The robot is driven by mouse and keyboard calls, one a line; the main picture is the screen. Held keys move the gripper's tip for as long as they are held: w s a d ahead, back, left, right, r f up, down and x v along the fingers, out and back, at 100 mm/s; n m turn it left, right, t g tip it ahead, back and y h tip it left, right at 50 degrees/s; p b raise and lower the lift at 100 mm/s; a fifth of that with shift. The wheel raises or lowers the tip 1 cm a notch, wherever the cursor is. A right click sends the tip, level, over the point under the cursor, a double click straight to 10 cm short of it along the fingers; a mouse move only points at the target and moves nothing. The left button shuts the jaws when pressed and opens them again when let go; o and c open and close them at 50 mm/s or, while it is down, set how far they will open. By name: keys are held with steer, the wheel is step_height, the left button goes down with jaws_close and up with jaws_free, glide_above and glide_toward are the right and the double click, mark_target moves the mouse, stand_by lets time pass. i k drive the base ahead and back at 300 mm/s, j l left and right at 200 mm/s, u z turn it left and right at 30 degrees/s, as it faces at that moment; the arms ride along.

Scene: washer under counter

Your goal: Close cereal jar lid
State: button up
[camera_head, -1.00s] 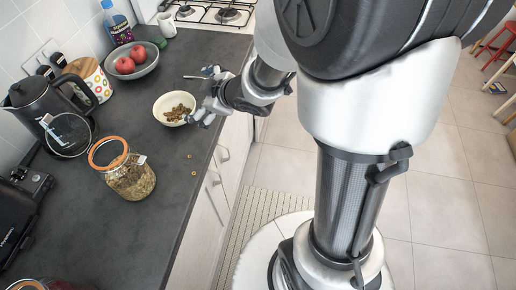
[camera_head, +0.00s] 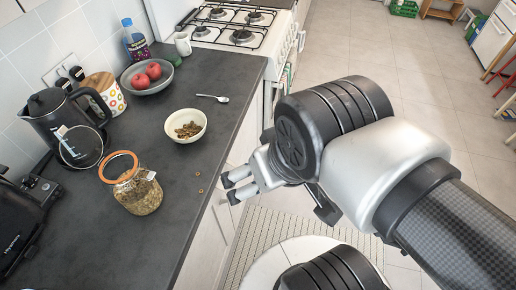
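The cereal jar (camera_head: 140,195) is glass, partly filled with brown cereal, and stands upright on the dark counter. Its mouth has an orange seal ring (camera_head: 106,180) and is uncovered.
A white bowl of cereal (camera_head: 186,124) and a spoon (camera_head: 213,98) lie behind the jar. A black kettle (camera_head: 50,112), a patterned canister (camera_head: 107,95) and a grey bowl of red apples (camera_head: 151,84) stand farther back. A few crumbs (camera_head: 197,190) lie on the otherwise clear counter right of the jar.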

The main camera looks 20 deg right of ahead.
mark_target(63, 130)
steer(key=i+j+u, duration=0.1)
steer(key=u, duration=0.25)
steer(key=i+j+u, duration=0.1)
steer(key=u, duration=0.25)
steer(key=i+j+u, duration=0.15)
steer(key=u, duration=0.2)
